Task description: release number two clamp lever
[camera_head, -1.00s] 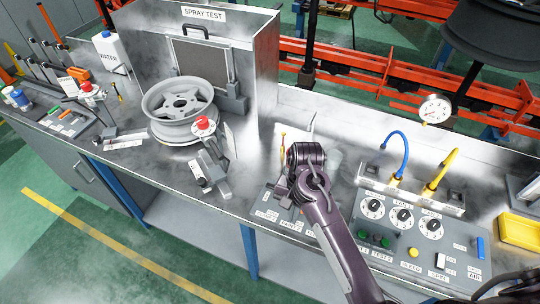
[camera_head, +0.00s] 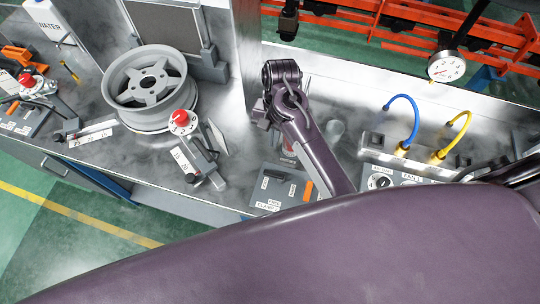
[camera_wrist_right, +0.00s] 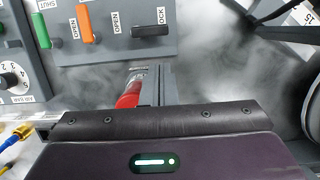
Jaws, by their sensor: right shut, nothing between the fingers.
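A grey lever panel (camera_head: 254,190) lies on the bench, partly hidden by my right arm. It carries a dark lever (camera_head: 273,174), an orange lever (camera_head: 308,190) and a small label that appears to read "CLAMP 2" (camera_head: 268,204). In the right wrist view the dark lever (camera_wrist_right: 150,30) lies beside the word "LOCK", and the orange lever (camera_wrist_right: 85,24) and a green lever (camera_wrist_right: 46,30) are beside it. My right gripper (camera_head: 262,112) is shut and empty, behind the panel and apart from the levers; its fingers are mostly hidden. My left gripper is not in view.
A red-topped clamp (camera_head: 184,122) and a wheel (camera_head: 150,85) stand left of the panel. A red cylinder (camera_wrist_right: 130,92) is close to my right gripper. Blue (camera_head: 408,115) and yellow (camera_head: 455,135) hoses rise at the right. Bench space behind the panel is partly clear.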

